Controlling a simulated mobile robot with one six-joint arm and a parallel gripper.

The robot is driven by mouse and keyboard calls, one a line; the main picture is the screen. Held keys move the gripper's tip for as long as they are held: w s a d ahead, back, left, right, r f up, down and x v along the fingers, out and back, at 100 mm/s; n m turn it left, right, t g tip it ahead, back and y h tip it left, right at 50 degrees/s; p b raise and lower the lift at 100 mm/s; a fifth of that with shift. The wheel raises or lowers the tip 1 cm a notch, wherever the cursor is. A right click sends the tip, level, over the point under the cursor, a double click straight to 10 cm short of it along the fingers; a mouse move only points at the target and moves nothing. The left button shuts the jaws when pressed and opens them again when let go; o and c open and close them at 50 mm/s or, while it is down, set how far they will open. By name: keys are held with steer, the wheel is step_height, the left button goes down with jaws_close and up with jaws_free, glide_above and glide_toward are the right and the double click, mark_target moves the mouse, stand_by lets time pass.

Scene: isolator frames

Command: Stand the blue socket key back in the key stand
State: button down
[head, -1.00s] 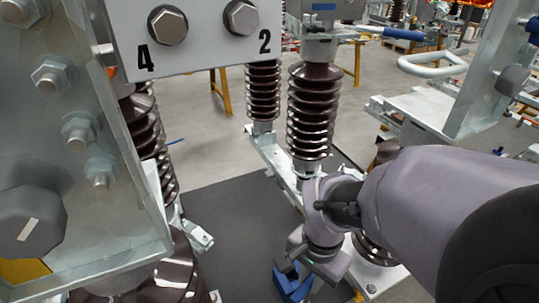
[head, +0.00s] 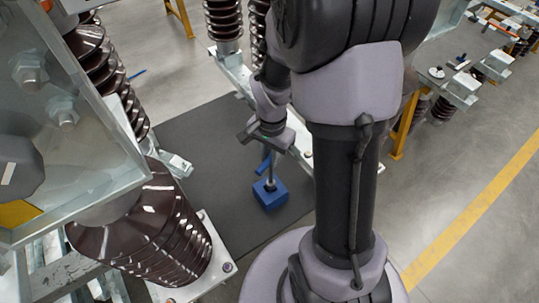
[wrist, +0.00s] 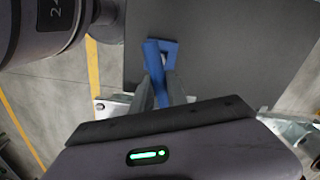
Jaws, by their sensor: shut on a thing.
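The blue socket key (wrist: 154,66) is between my gripper's fingers, and its blue bar shows in the wrist view. In the head view a small blue part of the key (head: 263,163) shows just under my gripper (head: 268,152). My gripper is shut on it, right above the key stand. The key stand (head: 270,197) is a blue block on the dark mat. In the wrist view the stand (wrist: 172,47) shows behind the key, with a dark opening. I cannot tell whether the key's lower end is inside the opening or just above it.
The dark mat (head: 205,150) is clear to the left of the stand. A brown ribbed insulator (head: 150,235) on a metal base stands at the front left. A steel frame with bolts (head: 60,120) rises at the left. Pale metal rails (head: 232,68) lie behind my gripper.

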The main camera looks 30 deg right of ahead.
steer(key=shift+f+b, duration=0.6)
steer(key=shift+f, duration=0.05)
steer(key=c, duration=1.3)
jaws_free()
step_height(320, 180, up, 15)
steer(key=p, duration=0.5)
steer(key=s+a+r+n+t, duration=0.2)
steer(key=s+a+r+n, duration=0.1)
steer(key=a, duration=0.1)
steer(key=s+a+r+n+t+y, duration=0.1)
steer(key=s+a+r+n, duration=0.2)
steer(key=s+a+r, duration=0.1)
steer(key=s+a+r+n+t, duration=0.2)
steer(key=s+a+r, duration=0.2)
steer(key=a, duration=0.2)
steer(key=shift+a+r+n+t+y, duration=0.1)
steer(key=shift+r+n+t+y, duration=0.2)
steer(key=shift+n+y, duration=0.1)
